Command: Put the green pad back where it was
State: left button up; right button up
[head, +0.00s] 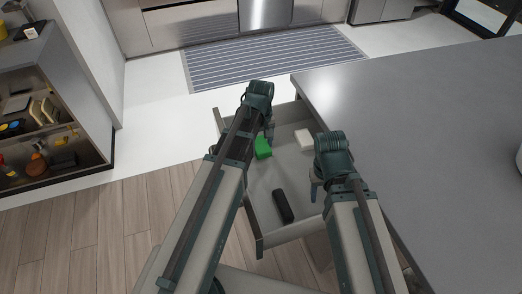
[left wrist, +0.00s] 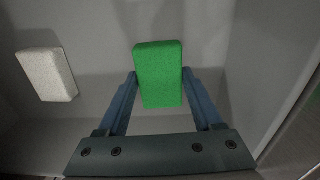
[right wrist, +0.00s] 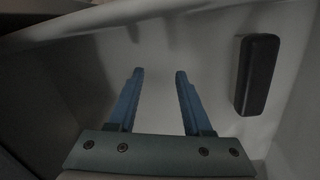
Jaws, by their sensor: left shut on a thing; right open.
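The green pad (head: 263,148) is a small bright green block inside the open drawer (head: 258,221), near its far left part in the head view. My left gripper (head: 268,133) is shut on the pad. In the left wrist view the green pad (left wrist: 159,72) sits between the two blue fingers; I cannot tell whether it touches the drawer floor. My right gripper (head: 315,186) is over the right side of the drawer. In the right wrist view its fingers (right wrist: 158,75) are apart with nothing between them.
A white block (head: 304,139) lies in the drawer's far right part, and it also shows in the left wrist view (left wrist: 47,75). A black block (head: 283,206) lies nearer the front. The grey counter (head: 430,120) borders the drawer on the right. A shelf unit (head: 50,110) stands at left.

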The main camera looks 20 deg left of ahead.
aim_at(260, 142)
pick_arm(q)
jog(key=shift+f, duration=0.75)
pick_arm(e)
jog(key=shift+f, duration=0.75)
pick_arm(q)
jog(key=shift+f+b, duration=0.45)
jog(key=shift+b, duration=0.2)
pick_arm(e)
jog(key=shift+f, duration=0.4)
pick_arm(q)
jog(key=o, duration=1.3)
jog(key=shift+r, duration=0.1)
pick_arm(e)
jog(key=shift+r, duration=0.1)
pick_arm(q)
jog(key=shift+r, duration=0.15)
pick_arm(e)
jog(key=shift+r, duration=0.15)
